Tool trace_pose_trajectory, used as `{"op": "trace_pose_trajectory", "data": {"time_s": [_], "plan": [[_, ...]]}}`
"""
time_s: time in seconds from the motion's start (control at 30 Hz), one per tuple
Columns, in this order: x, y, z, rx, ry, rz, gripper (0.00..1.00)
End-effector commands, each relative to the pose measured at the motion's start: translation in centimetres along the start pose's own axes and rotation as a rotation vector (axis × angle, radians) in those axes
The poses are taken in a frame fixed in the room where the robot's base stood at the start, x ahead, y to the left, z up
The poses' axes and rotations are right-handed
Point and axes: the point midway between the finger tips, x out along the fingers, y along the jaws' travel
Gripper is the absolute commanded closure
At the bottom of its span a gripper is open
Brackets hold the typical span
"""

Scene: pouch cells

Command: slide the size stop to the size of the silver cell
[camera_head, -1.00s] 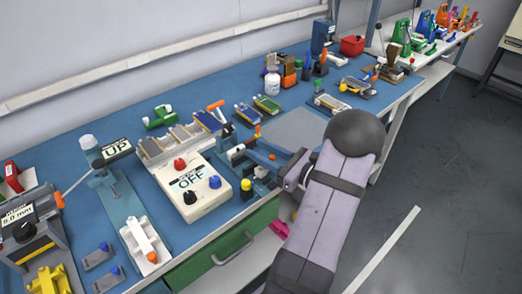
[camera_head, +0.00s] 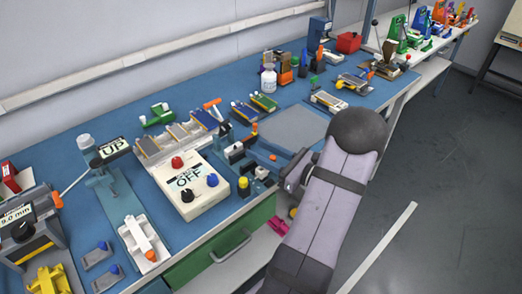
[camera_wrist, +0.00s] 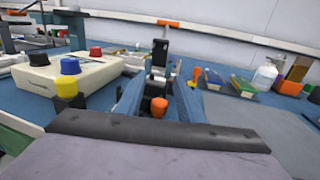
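A small fixture with a black block (camera_head: 236,152) and orange knobs (camera_head: 272,157) stands right of the control box. It may hold the size stop; I cannot tell for sure. In the wrist view an orange knob (camera_wrist: 159,106) stands below a black upright (camera_wrist: 160,57). My gripper (camera_wrist: 159,100) shows as two blue-grey fingers, apart, on either side of this knob, with nothing visibly held. In the head view my gripper (camera_head: 295,163) is right of the fixture, partly hidden by my arm. Several greyish cells (camera_head: 178,133) lie on a rack behind the box; which is the silver cell is unclear.
The white control box (camera_head: 190,185) marked OFF and a yellow-topped post (camera_head: 261,173) stand close to the fixture. A grey mat (camera_head: 292,133) is bare behind my gripper. Two more cells (camera_head: 264,102) and a white bottle (camera_head: 269,80) stand further back.

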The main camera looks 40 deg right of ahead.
Motion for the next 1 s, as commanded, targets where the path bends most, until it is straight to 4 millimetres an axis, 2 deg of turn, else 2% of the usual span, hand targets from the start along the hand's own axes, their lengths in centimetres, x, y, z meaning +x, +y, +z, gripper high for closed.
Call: {"op": "trace_pose_trajectory", "data": {"time_s": [0.37,0.8,1.0], "plan": [[-0.5,-0.1,0.0,-0.001,0.0,-0.001,0.66],[-5.9,-0.1,-0.1,-0.002,0.001,-0.004,0.66],[-7.2,0.0,0.0,-0.001,0.0,-0.001,0.66]]}}
